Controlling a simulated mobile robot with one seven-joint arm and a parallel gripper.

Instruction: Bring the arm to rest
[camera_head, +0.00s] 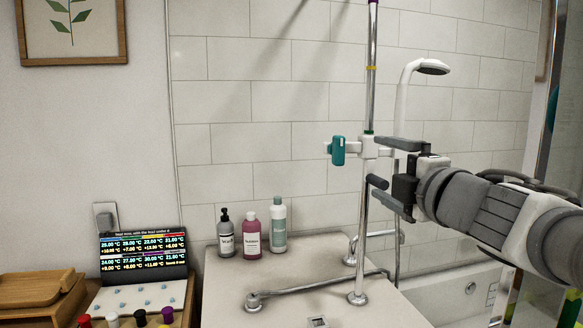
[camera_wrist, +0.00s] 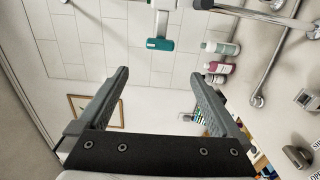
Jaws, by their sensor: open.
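My arm comes in from the right in the camera_head view, and my gripper (camera_head: 384,192) points left near the upright chrome pole. In the camera_wrist view my gripper (camera_wrist: 160,76) has its two grey fingers wide apart, with nothing between them. The white clamp with a teal handle (camera_head: 337,150) on the pole is close by in the picture. The teal handle also shows in the wrist view (camera_wrist: 160,44), beyond the fingertips and apart from them. Whether any part of my gripper touches the pole I cannot tell.
A chrome pole (camera_head: 361,240) stands on the white counter (camera_head: 228,292), with a low chrome bar (camera_head: 310,287). A display panel (camera_head: 143,256) and wooden box (camera_head: 38,288) are left. A white shower head (camera_head: 432,67) hangs above my arm.

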